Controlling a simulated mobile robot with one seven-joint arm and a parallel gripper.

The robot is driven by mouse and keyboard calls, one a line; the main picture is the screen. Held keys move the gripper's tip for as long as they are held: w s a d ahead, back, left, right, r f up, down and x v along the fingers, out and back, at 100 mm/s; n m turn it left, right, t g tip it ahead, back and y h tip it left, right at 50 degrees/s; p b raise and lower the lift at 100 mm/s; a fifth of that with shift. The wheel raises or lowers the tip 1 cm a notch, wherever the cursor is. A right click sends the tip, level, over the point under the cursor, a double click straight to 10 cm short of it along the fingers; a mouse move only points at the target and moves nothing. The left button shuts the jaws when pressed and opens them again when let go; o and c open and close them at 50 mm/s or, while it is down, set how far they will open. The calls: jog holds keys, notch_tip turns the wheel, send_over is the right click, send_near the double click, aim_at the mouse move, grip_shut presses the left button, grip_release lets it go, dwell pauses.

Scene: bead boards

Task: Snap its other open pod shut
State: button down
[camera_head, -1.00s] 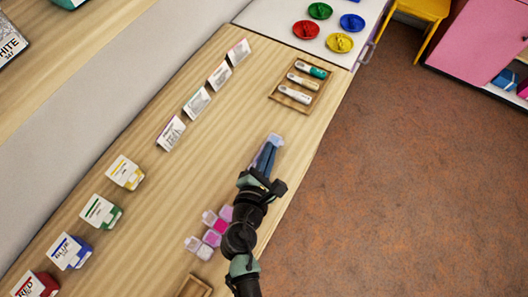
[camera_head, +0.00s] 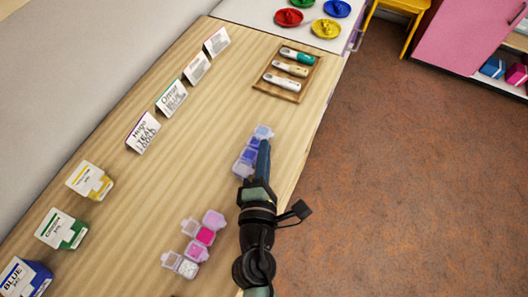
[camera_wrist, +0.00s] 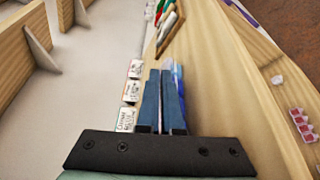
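A strip of clear pods with blue and purple contents (camera_head: 247,156) lies on the wooden table near its right edge. Its far end looks pale and bluish, its near end pale lilac. Which lids stand open is too small to tell. My gripper (camera_head: 264,146) is over the right side of this strip, with its blue fingers together, and hides part of it. In the wrist view the fingers (camera_wrist: 162,80) lie side by side with a thin gap and nothing seen held. Bluish pods (camera_wrist: 180,82) show just past the right finger. Contact cannot be told.
A second pod strip, pink and white (camera_head: 205,236), lies nearer, left of my arm, with some lids open. Name cards (camera_head: 171,98) and coloured boxes (camera_head: 62,229) line the left. Bare table lies between.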

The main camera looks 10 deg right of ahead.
jog(key=c, duration=1.1)
grip_release()
jog(key=shift+o, duration=0.2)
jog(key=shift+s+a, duration=0.15)
jog(key=shift+s, duration=0.35)
jog(key=b+v, duration=0.4)
jog(key=v, duration=0.6)
jog(key=shift+s, duration=0.2)
jog(key=shift+b+v, duration=0.4)
jog(key=shift+v, duration=0.4)
jog(key=shift+w+r, duration=0.1)
jog(key=shift+r, duration=0.05)
